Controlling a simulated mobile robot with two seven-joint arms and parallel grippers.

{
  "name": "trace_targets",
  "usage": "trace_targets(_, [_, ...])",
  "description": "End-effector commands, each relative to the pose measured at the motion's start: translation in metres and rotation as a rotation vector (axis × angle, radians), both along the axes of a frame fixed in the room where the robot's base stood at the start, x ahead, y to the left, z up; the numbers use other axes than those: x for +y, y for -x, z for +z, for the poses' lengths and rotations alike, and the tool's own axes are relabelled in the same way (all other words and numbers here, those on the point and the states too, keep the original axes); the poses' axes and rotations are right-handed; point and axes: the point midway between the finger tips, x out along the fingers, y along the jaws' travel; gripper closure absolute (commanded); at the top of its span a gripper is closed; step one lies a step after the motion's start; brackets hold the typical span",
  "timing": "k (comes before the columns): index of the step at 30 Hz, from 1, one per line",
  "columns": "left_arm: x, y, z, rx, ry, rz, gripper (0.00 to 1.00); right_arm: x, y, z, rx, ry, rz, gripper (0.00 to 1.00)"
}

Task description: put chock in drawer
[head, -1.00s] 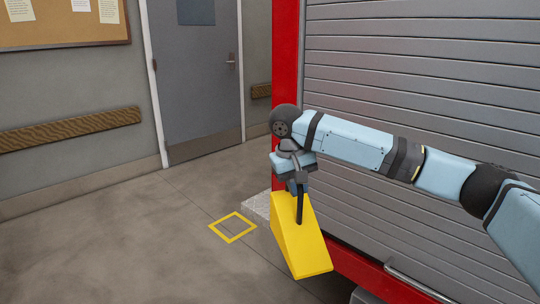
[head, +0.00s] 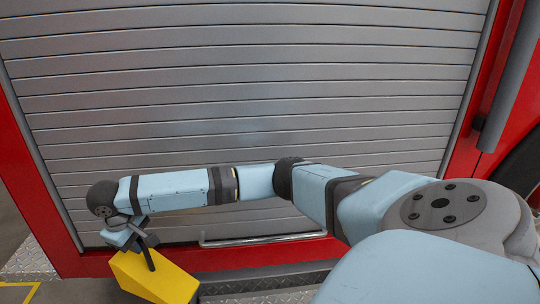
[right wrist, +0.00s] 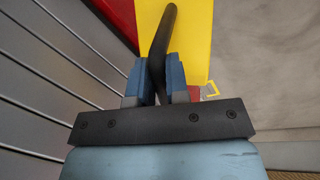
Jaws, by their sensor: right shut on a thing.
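The yellow chock (head: 160,280) hangs by its black handle from my right gripper (head: 143,243), low at the left in the head view, in front of the red sill. The gripper is shut on the handle. In the right wrist view the blue fingers (right wrist: 158,82) close around the black handle, with the yellow chock (right wrist: 196,40) beyond it. The chock's lower end is cut off in the head view. No open drawer can be made out. My left gripper is out of view.
A closed grey roller shutter (head: 270,100) in a red frame fills the head view. A metal bar handle (head: 265,239) runs along its bottom. Tread plate (head: 265,279) lies below the red sill. A yellow floor outline (head: 18,286) shows at lower left.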

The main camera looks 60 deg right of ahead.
Motion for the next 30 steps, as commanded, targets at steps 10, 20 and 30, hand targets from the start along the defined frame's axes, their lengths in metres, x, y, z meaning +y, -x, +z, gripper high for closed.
trace_targets(10, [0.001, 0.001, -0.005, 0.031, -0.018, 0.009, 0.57, -0.035, 0.058, -0.091, 0.002, -0.002, 0.157, 1.0])
trace_targets(20, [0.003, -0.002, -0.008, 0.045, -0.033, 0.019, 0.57, -0.069, 0.122, -0.155, 0.002, 0.001, 0.32, 1.0])
trace_targets(30, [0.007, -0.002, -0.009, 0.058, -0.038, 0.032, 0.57, -0.088, 0.163, -0.183, -0.004, -0.001, 0.434, 1.0])
